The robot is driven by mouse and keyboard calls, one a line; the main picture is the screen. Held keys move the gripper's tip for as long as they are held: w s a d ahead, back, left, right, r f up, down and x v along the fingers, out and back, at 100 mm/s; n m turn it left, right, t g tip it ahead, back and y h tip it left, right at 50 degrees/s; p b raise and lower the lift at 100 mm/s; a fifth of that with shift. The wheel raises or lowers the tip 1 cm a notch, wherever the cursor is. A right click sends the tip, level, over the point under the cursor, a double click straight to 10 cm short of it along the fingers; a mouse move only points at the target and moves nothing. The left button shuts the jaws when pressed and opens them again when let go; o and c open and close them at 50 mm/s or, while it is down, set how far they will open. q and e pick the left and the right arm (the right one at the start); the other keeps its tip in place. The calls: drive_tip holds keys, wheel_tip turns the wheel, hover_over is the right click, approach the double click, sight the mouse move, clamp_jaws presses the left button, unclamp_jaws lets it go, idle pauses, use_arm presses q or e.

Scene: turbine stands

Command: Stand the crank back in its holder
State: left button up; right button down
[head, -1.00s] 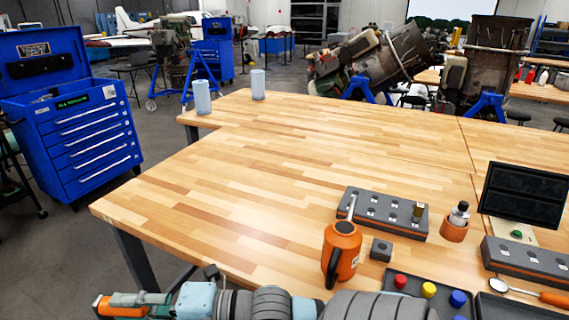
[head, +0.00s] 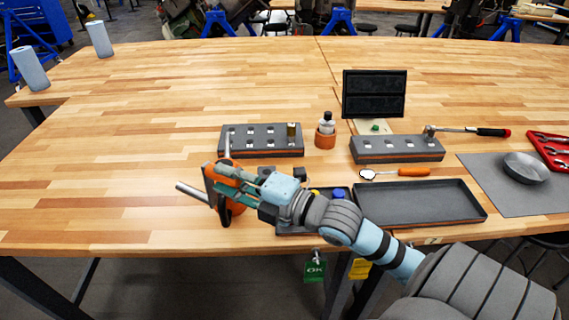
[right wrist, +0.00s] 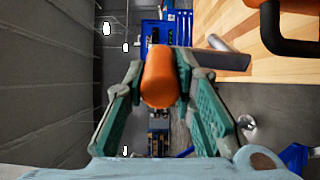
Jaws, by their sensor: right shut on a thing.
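My right gripper (head: 236,178) is shut on an orange handle, which I take to be the crank's, near the front left of the bench. In the right wrist view the orange handle (right wrist: 159,76) sits between the green fingers. A grey rod (head: 190,192) sticks out to the left beside the gripper; it seems to belong to the crank. Two grey socketed blocks stand on the bench, one on the left (head: 262,151) and one on the right (head: 397,158). I cannot tell which is the crank's holder. My left gripper is not in view.
A dark tray (head: 420,213) and an orange-handled mirror (head: 398,172) lie at right.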

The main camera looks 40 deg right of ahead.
drive_tip(key=w+d+r+m+t+h, duration=0.1)
drive_tip(key=w+d+r+m+h, duration=0.2)
drive_tip(key=w+d+r+h, duration=0.45)
drive_tip(key=w+d+r+m+h, duration=0.2)
drive_tip(key=d+m+h, duration=0.2)
drive_tip(key=d, duration=0.7)
wheel_tip(320, 180, down, 20)
drive_tip(key=b, duration=0.5)
drive_tip(key=shift+s+a+r, duration=0.15)
drive_tip(key=shift+r, duration=0.05)
drive_tip(key=shift+f+y, duration=0.1)
drive_tip(key=shift+y, duration=0.15)
drive_tip(key=shift+f+b, duration=0.15)
drive_tip(key=shift+b, duration=0.2)
drive_tip(key=c, duration=1.7)
unclamp_jaws()
drive_tip(key=o, duration=0.3)
drive_tip(key=shift+o, duration=0.2)
